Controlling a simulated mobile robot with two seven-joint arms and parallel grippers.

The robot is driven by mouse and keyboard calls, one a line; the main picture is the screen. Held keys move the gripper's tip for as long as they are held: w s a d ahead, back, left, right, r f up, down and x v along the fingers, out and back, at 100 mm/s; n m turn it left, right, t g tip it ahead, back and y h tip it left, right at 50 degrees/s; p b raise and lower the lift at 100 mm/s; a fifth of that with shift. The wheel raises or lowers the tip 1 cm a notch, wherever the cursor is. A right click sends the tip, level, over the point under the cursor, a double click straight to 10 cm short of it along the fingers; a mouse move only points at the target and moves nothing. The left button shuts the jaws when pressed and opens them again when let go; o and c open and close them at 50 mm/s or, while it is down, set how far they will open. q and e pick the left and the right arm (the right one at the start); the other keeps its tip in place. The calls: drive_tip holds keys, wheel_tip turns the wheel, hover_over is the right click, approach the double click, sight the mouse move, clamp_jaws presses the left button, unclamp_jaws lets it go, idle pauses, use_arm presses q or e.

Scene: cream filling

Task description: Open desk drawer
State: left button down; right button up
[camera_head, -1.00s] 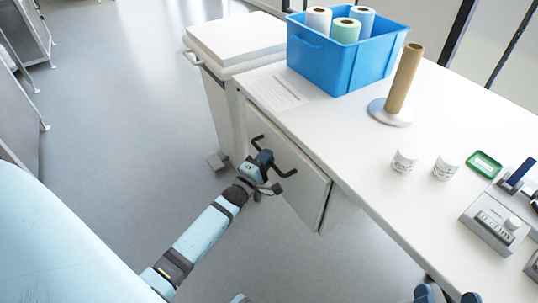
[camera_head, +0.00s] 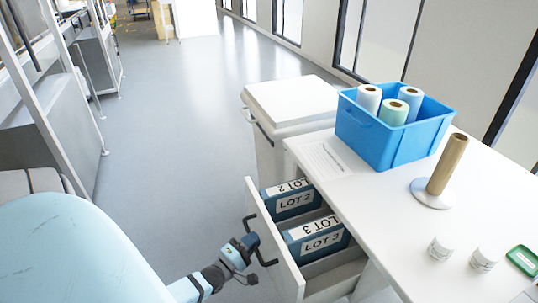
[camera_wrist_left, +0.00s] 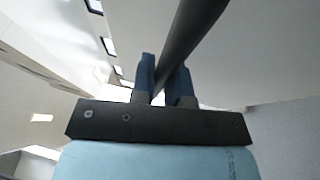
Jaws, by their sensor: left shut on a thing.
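The desk drawer (camera_head: 274,238) is pulled out from the desk (camera_head: 392,207), and its inside shows. A black bar handle (camera_head: 262,253) is on its white front. My left gripper (camera_head: 250,243) is shut on the handle in the head view. In the left wrist view, the two blue fingers (camera_wrist_left: 163,82) of my left gripper are on either side of a dark bar, the handle (camera_wrist_left: 190,40). Two blue boxes labelled LOT 2 (camera_head: 291,203) and LOT 3 (camera_head: 317,240) lie in the drawer. My right gripper is not in view.
On the desk stand a blue bin (camera_head: 385,145) with rolls, a cardboard tube (camera_head: 447,165) on a round base, two white jars (camera_head: 440,249) and a green tray (camera_head: 524,260). A white cabinet (camera_head: 290,100) stands behind the desk. Floor left of the drawer is clear.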

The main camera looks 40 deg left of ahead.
use_arm(q)
drive_tip(key=s+a+p, duration=0.1)
drive_tip(key=s+a, duration=0.2)
drive_tip(key=s, duration=0.4)
drive_tip(key=s+a+p, duration=0.2)
drive_tip(key=s+a, duration=0.1)
drive_tip(key=s, duration=0.5)
drive_tip(key=shift+a+p, duration=0.2)
drive_tip(key=shift+p, duration=0.1)
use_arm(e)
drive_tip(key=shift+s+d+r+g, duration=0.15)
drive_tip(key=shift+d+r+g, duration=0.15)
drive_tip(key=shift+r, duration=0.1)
use_arm(q)
drive_tip(key=shift+s, duration=0.1)
drive_tip(key=c, duration=1.1)
unclamp_jaws()
drive_tip(key=shift+c, duration=0.2)
drive_tip(key=shift+s, duration=0.1)
drive_tip(key=s+f, duration=0.2)
drive_tip(key=s, duration=1.1)
drive_tip(key=shift+s+f, duration=0.2)
drive_tip(key=shift+d, duration=0.1)
